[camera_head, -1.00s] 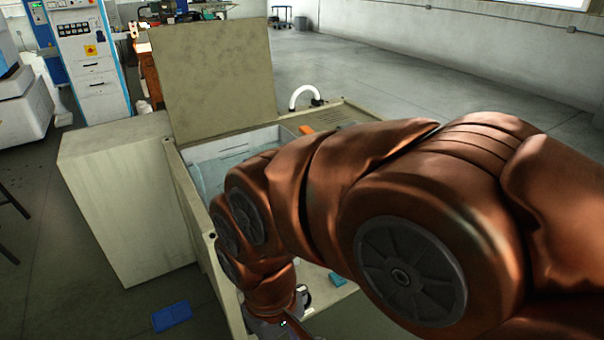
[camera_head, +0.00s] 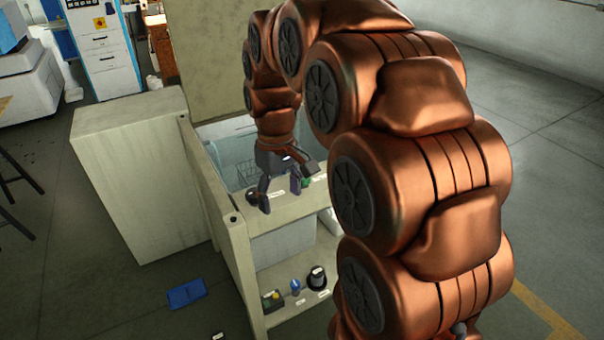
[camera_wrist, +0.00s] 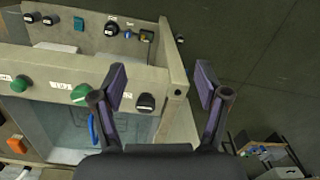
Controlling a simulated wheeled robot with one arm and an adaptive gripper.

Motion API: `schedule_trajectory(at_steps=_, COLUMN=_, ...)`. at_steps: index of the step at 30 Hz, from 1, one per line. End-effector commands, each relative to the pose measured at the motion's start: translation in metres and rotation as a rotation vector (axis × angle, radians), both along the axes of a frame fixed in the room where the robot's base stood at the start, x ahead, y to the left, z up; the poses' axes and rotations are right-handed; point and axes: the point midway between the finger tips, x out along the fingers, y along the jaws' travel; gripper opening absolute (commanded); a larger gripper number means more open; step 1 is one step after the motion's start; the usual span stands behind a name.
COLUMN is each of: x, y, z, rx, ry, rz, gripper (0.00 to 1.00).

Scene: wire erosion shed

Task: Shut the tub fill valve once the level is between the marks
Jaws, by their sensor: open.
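The tub (camera_head: 226,135) is an open pale cabinet with clear water inside, also showing in the wrist view (camera_wrist: 40,110). Labelled knobs sit on its front ledge. In the wrist view these are a green knob (camera_wrist: 20,83), another green knob (camera_wrist: 80,93) and a black knob (camera_wrist: 146,102). The label text is too small to read, so I cannot tell which is the fill valve. No level marks can be made out. My gripper (camera_head: 282,190) is open and empty over the ledge, fingers pointing down. In the wrist view its fingers (camera_wrist: 160,88) stand either side of the corner beyond the black knob.
A lower shelf (camera_head: 282,312) holds several knobs and switches. A raised lid (camera_head: 210,60) stands behind the tub, and a beige cabinet (camera_head: 130,170) stands left of it. A blue object (camera_head: 187,294) lies on the floor. The floor at right is clear.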

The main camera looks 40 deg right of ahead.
Motion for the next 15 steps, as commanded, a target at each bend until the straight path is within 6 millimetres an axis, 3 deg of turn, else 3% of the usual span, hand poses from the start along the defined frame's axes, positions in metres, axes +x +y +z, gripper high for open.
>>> schedule_trajectory(at_steps=6, x=0.060, y=-0.046, z=-0.006, rx=0.001, ry=-0.028, rz=0.034, gripper=0.74)
schedule_trajectory(at_steps=15, x=0.123, y=-0.116, z=-0.023, rx=-0.007, ry=-0.058, rz=0.081, gripper=0.74)
